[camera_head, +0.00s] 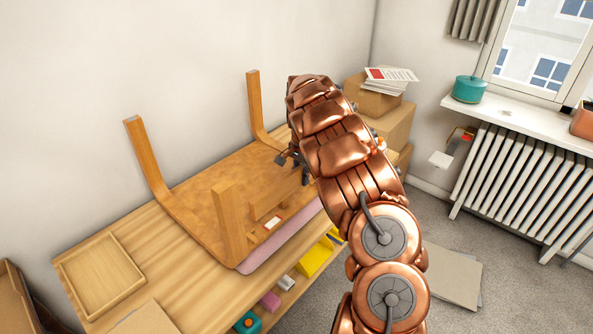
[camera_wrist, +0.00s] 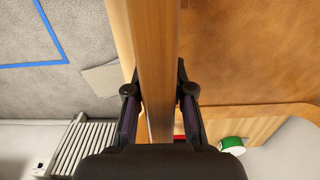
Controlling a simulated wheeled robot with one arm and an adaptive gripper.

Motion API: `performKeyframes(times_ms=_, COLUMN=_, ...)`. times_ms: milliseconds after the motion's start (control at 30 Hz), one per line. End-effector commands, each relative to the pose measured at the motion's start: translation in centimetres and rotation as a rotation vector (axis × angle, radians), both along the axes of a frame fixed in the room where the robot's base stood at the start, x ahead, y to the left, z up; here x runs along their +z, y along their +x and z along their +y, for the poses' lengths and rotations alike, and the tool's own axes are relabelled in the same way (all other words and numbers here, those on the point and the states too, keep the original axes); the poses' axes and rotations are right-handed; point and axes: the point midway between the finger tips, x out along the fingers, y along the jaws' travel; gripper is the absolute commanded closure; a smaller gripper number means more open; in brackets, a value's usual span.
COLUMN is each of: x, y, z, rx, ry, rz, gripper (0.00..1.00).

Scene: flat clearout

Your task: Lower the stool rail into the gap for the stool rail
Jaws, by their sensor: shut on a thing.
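The stool (camera_head: 205,190) lies upside down on a wooden bench, its legs standing up. My gripper (camera_head: 302,172) is above the stool's right part, partly hidden by my arm in the head view. It is shut on the stool rail (camera_head: 270,201), a straight light-wood bar that also shows in the wrist view (camera_wrist: 157,50) between my two fingers (camera_wrist: 157,92). The rail appears to be over the stool's near edge, behind the front leg (camera_head: 229,220). The gap for the rail cannot be made out clearly, and I cannot tell whether the rail touches the stool.
A pink mat (camera_head: 285,240) lies under the stool's near edge. A wooden tray (camera_head: 100,276) sits at the bench's left end. Yellow and pink items are on the shelf below. Cardboard boxes (camera_head: 385,122) stand behind my arm, and a radiator (camera_head: 525,190) is at right. A green roll (camera_wrist: 231,145) shows in the wrist view.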

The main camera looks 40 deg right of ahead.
Motion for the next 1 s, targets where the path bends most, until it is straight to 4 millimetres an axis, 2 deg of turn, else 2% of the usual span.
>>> performKeyframes(times_ms=467, x=-0.2, y=0.1, z=0.3, rx=0.004, ry=0.004, rz=-0.001, gripper=1.00)
performKeyframes(times_ms=1000, x=-4.3, y=0.0, z=0.2, rx=0.003, ry=0.005, rz=0.001, gripper=1.00)
